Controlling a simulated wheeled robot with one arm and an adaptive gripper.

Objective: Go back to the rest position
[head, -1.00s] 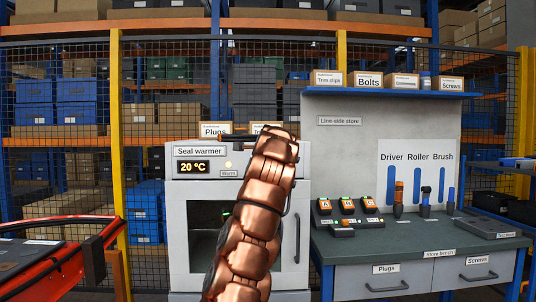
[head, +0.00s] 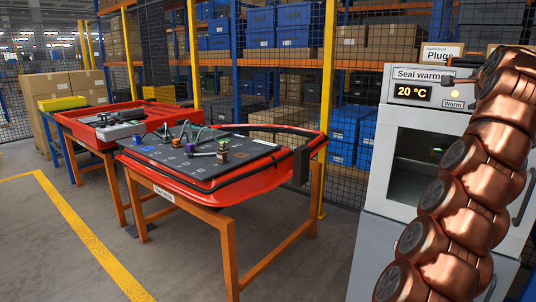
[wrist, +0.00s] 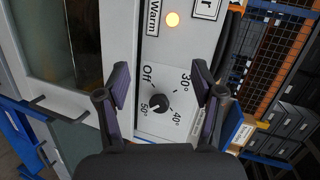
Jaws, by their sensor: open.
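My gripper (wrist: 160,82) is open and empty in the wrist view, its two dark fingers spread on either side of a black dial knob (wrist: 160,103). The dial has the marks Off, 30°, 40° and 50°; I cannot tell which mark the knob points at. I see no contact between fingers and knob. In the head view my copper arm rises at the right, in front of the white seal warmer (head: 375,232), and the gripper itself is mostly hidden. The warmer's display (head: 413,92) reads 20 °C and its lamp (wrist: 172,19) glows.
A red door panel (head: 235,187) with a dark mat and small parts lies on an orange trestle at centre. Mesh fencing and shelves close the back. Grey floor (head: 60,255) at the left is clear.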

